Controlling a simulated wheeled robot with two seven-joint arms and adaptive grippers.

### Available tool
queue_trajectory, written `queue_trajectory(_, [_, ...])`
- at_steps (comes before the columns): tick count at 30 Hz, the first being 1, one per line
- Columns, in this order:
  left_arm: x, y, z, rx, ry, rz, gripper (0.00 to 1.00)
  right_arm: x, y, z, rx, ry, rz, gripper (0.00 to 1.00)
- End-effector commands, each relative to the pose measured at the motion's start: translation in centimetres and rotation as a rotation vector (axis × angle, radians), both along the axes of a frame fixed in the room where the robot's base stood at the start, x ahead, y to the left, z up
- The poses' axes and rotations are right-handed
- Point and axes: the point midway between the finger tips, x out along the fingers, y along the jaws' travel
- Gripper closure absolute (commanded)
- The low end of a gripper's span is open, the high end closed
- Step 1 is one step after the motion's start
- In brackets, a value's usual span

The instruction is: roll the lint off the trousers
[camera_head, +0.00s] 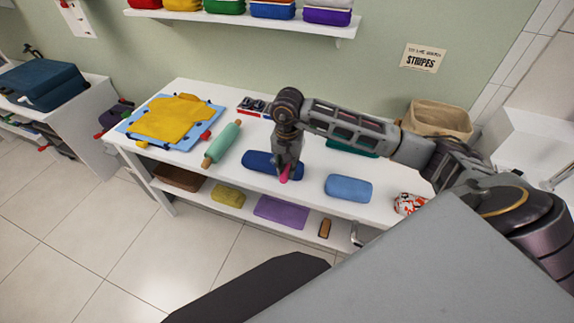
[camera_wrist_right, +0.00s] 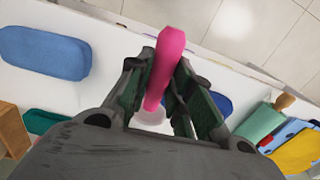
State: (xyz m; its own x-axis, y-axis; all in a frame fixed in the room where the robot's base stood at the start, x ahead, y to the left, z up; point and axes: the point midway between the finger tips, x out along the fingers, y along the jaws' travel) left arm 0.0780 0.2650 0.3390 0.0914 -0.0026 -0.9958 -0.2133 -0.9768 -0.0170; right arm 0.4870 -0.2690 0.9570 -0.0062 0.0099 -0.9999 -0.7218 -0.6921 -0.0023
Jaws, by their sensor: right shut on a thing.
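My right gripper (camera_head: 287,172) is shut on a pink-handled tool above the front part of the white table. In the right wrist view the pink handle (camera_wrist_right: 168,55) stands between the fingers of the right gripper (camera_wrist_right: 165,85), and a pale, whitish part (camera_wrist_right: 150,116) shows at its other end. A dark blue folded cloth (camera_head: 258,162) lies just behind and beside the gripper, partly hidden by it. A yellow garment (camera_head: 172,118) lies spread on a light blue board (camera_head: 140,128) at the table's left. I cannot tell which cloth is the trousers. My left gripper is not in view.
A teal roller with wooden ends (camera_head: 226,140) lies between the board and my gripper. A light blue bundle (camera_head: 348,188) lies to the right. A woven basket (camera_head: 440,118) stands at the back right. The lower shelf holds a purple cloth (camera_head: 281,212).

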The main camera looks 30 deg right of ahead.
Motion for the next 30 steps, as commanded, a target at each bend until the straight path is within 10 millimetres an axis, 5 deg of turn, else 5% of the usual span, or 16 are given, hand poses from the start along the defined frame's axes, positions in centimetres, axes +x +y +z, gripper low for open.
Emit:
queue_trajectory(18, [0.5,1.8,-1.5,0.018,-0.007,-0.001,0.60,0.0,0.0,-4.3,0.001,-0.001,0.000,1.00])
queue_trajectory(30, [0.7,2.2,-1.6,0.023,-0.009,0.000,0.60,0.0,0.0,-4.9,0.001,-0.001,0.000,1.00])
